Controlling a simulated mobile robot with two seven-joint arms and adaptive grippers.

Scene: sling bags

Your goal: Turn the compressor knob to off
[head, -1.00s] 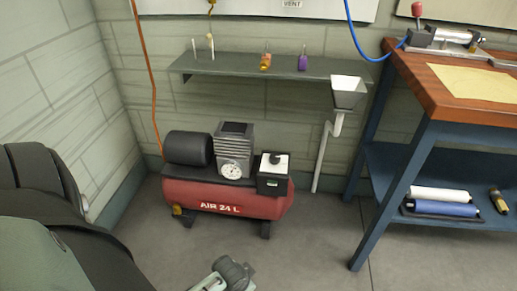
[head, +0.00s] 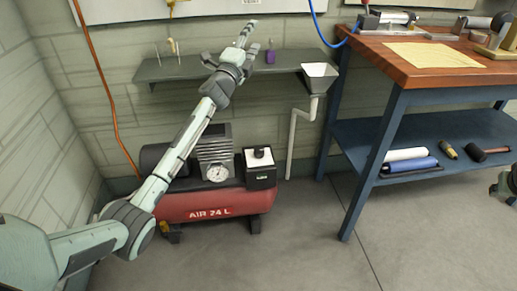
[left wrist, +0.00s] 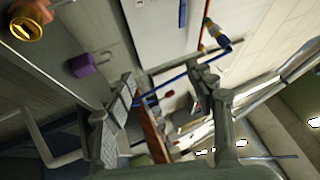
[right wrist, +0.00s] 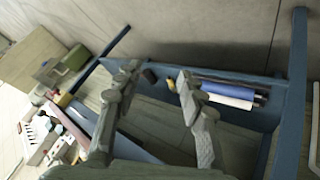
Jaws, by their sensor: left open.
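The red air compressor (head: 215,203) stands on the floor by the wall. Its control box (head: 260,177) has a white top with a dark knob (head: 259,152); I cannot tell the knob's setting. My left arm crosses in front of the compressor's left part. My left gripper (head: 248,32) is above the wall shelf, well above and apart from the knob. It is open and empty in the left wrist view (left wrist: 168,76). My right gripper is open and empty in the right wrist view (right wrist: 157,70), above the bench's lower shelf.
The wall shelf (head: 170,68) holds a purple padlock (head: 270,55). A funnel (head: 319,77) with a drain pipe is right of the compressor. A wood-topped bench (head: 440,65) stands right, with rolls (head: 410,165) below. The floor in front is clear.

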